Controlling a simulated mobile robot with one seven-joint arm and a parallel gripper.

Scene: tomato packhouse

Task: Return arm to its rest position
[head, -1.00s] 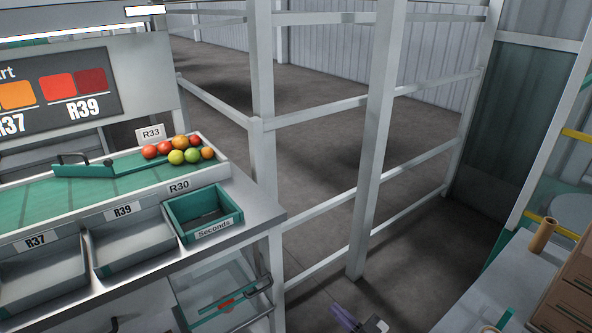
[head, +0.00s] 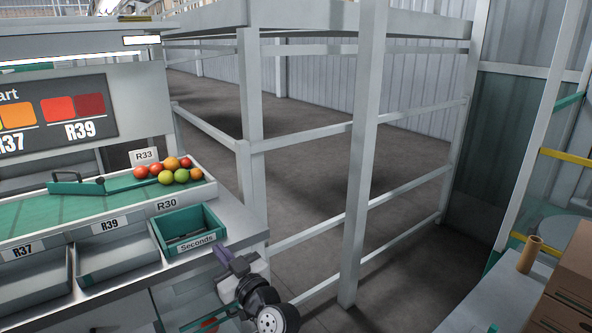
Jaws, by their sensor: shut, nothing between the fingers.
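Nothing shows between the fingers. My arm comes up from the bottom edge behind it. Whether the fingers touch the crate or the bench edge I cannot tell. Inside the crate are dark and light patches that I cannot make out.
Several red, orange and green tomatoes (head: 166,177) lie at the end of the green belt (head: 30,212). Grey bins (head: 118,262) line the bench front. White posts and rails (head: 361,170) stand behind. A table (head: 500,300) with cardboard boxes (head: 570,285) is at right.

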